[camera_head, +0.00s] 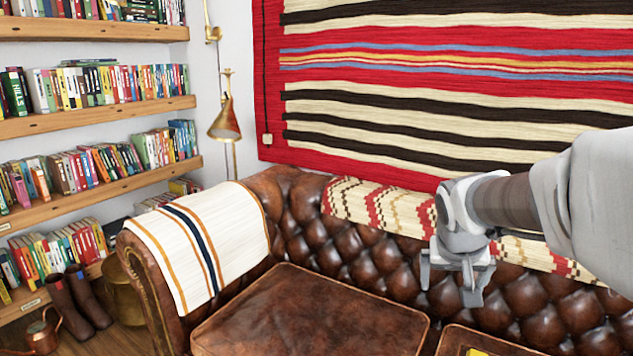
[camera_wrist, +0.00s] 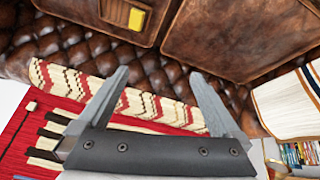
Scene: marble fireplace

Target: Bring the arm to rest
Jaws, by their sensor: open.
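My gripper (camera_head: 455,283) is open and empty at the right of the head view. It hangs with its fingers down in front of the tufted backrest of a brown leather sofa (camera_head: 310,310). My arm reaches in from the right edge. In the wrist view, the two fingers of my gripper (camera_wrist: 160,95) stand wide apart with nothing between them. The sofa (camera_wrist: 230,35) fills the upper part of that view. A patterned cream and red throw (camera_head: 375,207) lies along the top of the backrest, partly hidden behind my gripper.
A striped white blanket (camera_head: 205,240) covers the sofa's left arm. A small yellow object (camera_wrist: 137,19) lies on a seat cushion. Bookshelves (camera_head: 95,120), a brass lamp (camera_head: 225,120), boots (camera_head: 80,300) and a copper watering can (camera_head: 42,335) are at the left. A striped red rug (camera_head: 450,85) hangs behind.

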